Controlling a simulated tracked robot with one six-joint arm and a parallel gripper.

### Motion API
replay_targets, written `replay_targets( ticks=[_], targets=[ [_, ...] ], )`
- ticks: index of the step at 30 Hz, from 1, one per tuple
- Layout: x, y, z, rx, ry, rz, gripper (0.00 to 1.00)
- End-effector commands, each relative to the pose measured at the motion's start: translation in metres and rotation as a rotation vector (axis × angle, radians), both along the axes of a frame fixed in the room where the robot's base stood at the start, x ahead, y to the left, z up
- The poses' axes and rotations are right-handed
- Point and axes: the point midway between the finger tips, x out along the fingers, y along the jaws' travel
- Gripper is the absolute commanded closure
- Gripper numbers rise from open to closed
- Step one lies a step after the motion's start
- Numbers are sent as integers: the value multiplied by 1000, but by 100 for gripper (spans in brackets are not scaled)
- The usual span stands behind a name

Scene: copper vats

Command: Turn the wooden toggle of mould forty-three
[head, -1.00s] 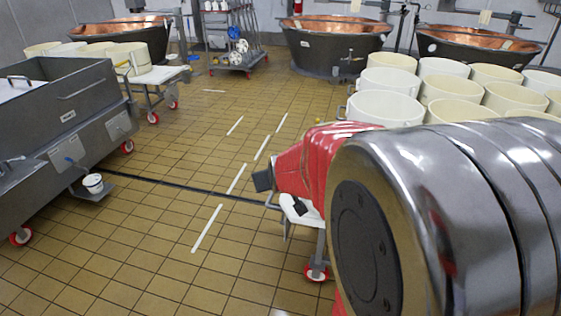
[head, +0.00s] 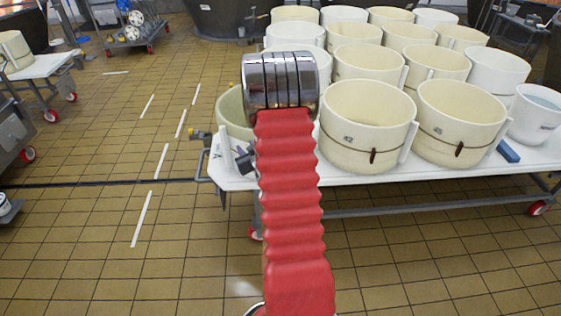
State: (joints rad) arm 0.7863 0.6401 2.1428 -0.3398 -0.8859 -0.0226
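Two cream round moulds stand at the front of the white table. The left one (head: 345,150) has a cord around it with a dark wooden toggle (head: 373,156) hanging upright on its front. The right one (head: 480,145) has a similar cord and toggle (head: 459,149), also upright. Each bears a small tag too small to read, so I cannot tell which is forty-three. A greenish mould (head: 229,112) is partly hidden behind my arm. My gripper is mostly hidden behind my red-sleeved arm; a dark part (head: 245,158) beside the sleeve may belong to it. Its jaws cannot be made out.
Several more moulds fill the white table (head: 420,172) behind. A blue block (head: 508,151) lies at the table's front right, near a white bucket (head: 535,115).

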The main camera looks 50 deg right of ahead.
Motion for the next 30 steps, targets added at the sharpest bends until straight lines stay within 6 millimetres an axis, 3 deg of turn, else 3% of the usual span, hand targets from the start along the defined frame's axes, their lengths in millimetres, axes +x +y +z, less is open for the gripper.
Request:
replay_targets(
  ticks=[1,9,18,24,30],
  targets=[
    [-7,-10,-14,1,-13,-10,71],
    [-43,-46,-66,-20,-123,-50,71],
    [-100,-69,-122,-41,-258,-106,71],
    [-135,-74,-147,-57,-338,-143,71],
    [-147,-73,-155,-64,-368,-155,71]
  ],
)
